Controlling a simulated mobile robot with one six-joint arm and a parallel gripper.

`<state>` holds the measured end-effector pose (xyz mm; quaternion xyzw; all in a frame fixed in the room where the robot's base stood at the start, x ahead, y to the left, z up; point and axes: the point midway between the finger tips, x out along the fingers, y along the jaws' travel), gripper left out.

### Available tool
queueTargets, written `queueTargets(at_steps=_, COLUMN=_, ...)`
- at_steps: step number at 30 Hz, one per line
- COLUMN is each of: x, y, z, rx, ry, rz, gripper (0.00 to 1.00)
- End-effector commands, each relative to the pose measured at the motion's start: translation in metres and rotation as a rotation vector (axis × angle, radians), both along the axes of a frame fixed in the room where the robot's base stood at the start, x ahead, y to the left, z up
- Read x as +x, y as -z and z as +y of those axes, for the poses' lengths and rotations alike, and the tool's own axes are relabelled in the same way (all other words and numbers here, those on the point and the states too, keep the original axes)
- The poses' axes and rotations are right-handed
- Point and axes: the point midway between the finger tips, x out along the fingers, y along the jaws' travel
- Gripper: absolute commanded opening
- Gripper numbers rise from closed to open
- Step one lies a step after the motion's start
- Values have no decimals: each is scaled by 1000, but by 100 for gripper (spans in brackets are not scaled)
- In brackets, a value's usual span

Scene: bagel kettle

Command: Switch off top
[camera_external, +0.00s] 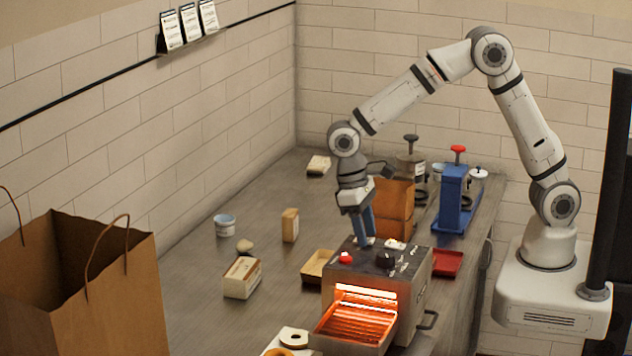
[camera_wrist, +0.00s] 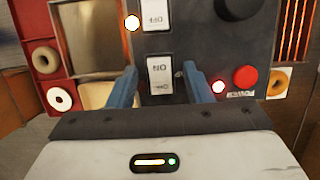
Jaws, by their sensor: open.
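The toaster (camera_external: 420,285) stands at the front of the counter, its front opening glowing orange. Its dark control panel (camera_wrist: 215,25) carries two white rocker switches. One switch (camera_wrist: 160,76) lies between my fingers in the wrist view; the other switch (camera_wrist: 156,14) is above it, beside a lit lamp (camera_wrist: 132,22). A second lit lamp (camera_wrist: 218,87) sits near a red knob (camera_wrist: 245,77). My gripper (camera_wrist: 160,72) is open, with its blue fingers on either side of the lower switch. In the external view my gripper (camera_external: 365,240) points down at the panel's back edge; contact cannot be told.
A blue press (camera_external: 453,200) and brown boxes (camera_external: 396,205) stand behind. A paper bag (camera_external: 100,290) is at front left. The counter's left middle has free room.

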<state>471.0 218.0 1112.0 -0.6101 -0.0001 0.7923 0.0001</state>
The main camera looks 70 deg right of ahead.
Motion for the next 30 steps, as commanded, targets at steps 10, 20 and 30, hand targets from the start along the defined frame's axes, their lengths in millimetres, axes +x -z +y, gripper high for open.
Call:
queueTargets(at_steps=10, x=8, y=-24, z=0, rx=2, ry=1, rz=-5, gripper=45)
queueTargets(at_steps=20, x=19, y=-70, z=0, rx=1, ry=0, rz=-1, gripper=45)
queueTargets(at_steps=30, x=20, y=-76, z=0, rx=0, ry=0, rz=0, gripper=45)
